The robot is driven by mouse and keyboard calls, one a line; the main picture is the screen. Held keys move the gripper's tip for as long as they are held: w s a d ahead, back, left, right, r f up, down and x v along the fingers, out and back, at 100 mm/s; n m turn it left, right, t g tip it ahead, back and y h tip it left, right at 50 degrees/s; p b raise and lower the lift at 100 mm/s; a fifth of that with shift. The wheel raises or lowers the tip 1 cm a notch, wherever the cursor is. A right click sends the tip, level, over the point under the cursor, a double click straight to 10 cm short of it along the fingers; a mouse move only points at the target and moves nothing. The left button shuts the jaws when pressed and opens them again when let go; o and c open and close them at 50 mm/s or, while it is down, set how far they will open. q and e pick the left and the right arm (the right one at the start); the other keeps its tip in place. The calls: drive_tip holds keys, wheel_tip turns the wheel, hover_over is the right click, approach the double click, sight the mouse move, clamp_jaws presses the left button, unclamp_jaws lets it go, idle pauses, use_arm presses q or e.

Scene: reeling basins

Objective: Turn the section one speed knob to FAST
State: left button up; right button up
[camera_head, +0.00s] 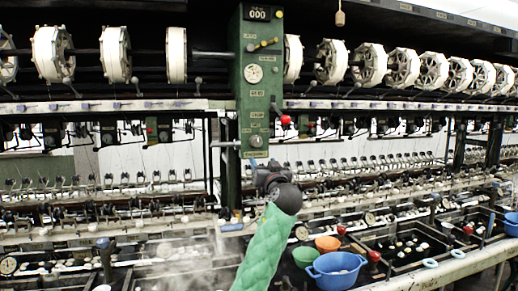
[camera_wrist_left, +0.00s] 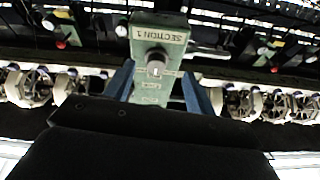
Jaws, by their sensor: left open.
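The green section one control post (camera_head: 255,100) stands in the middle of the head view. A round pale knob (camera_head: 256,141) sits low on its front face. In the left wrist view the knob (camera_wrist_left: 155,68) is near the centre, beside a label reading SECTION 1 (camera_wrist_left: 159,34). The small markings around the knob are too blurred to read. My left gripper (camera_head: 266,175) is just below the knob in the head view. In the left wrist view its blue fingers (camera_wrist_left: 158,76) are open, one on each side of the knob, with nothing held. My right gripper is not in view.
White reels (camera_head: 369,64) run along the top on both sides of the post. A red knob (camera_head: 286,120) is close to the post's right edge. Blue (camera_head: 336,271), orange (camera_head: 327,244) and green (camera_head: 305,257) bowls stand at the basins below. Steam drifts at lower left.

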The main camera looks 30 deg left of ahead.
sight(258, 145)
use_arm(q)
drive_tip(key=shift+n+t+y, duration=0.4)
drive_tip(key=shift+n+y, duration=0.1)
drive_tip(key=w+a+r, duration=0.1)
drive_tip(key=w+a+r+p, duration=0.1)
drive_tip(key=r, duration=0.1)
drive_tip(key=shift+w, duration=0.1)
drive_tip(key=p+x, duration=0.2)
drive_tip(key=x, duration=0.2)
drive_tip(key=shift+w+a, duration=0.1)
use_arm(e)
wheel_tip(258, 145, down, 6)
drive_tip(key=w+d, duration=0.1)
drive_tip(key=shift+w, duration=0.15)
use_arm(q)
drive_tip(key=c, duration=1)
drive_tip(key=shift+o, duration=0.2)
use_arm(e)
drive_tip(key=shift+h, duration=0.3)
